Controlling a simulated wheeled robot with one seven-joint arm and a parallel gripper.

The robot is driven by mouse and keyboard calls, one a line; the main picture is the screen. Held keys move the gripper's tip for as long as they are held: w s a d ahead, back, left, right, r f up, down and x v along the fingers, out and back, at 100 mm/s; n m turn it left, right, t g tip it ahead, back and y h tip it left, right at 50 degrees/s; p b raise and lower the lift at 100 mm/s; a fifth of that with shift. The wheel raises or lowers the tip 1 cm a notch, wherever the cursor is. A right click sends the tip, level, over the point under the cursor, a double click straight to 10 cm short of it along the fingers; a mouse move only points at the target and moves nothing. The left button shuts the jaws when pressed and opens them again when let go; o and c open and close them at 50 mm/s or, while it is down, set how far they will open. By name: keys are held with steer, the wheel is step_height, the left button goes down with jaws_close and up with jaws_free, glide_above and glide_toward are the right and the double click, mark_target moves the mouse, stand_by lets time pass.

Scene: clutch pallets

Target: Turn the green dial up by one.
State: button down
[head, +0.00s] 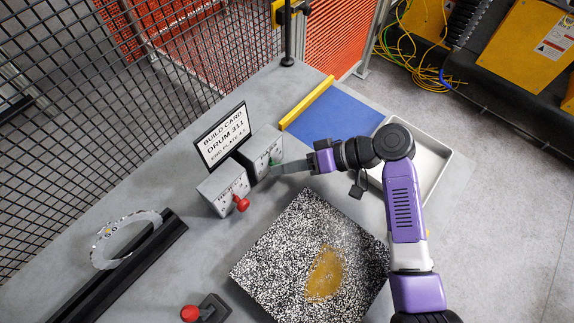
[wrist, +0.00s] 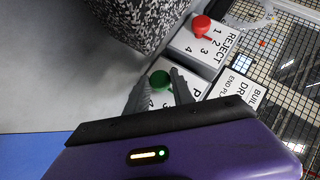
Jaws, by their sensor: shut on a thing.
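The green dial (wrist: 160,79) is a round knob on the front of a grey box (head: 262,145) whose face carries numbers, with 4 readable in the wrist view. My gripper (wrist: 163,81) has one finger on each side of the dial and is shut on it. In the head view my gripper (head: 276,169) reaches the box from the right, and its fingers hide most of the dial. The dial's pointer and most of its numbers are hidden, so its setting cannot be read.
A grey box marked REJECT (wrist: 202,45) with a red dial (wrist: 201,27) stands beside it. A build card (head: 222,136) stands behind the boxes. A speckled block (head: 300,245) lies in front, and a blue mat (head: 325,112) and pale tray (head: 437,147) lie to the right.

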steer(key=c, duration=1.1)
jaws_free()
steer(key=shift+d, duration=0.15)
steer(key=b+v, duration=0.1)
steer(key=v, duration=0.6)
steer(key=shift+d+r+b, duration=0.2)
steer(key=shift+r+b, duration=0.05)
steer(key=shift+b, duration=0.1)
steer(key=shift+d, duration=0.1)
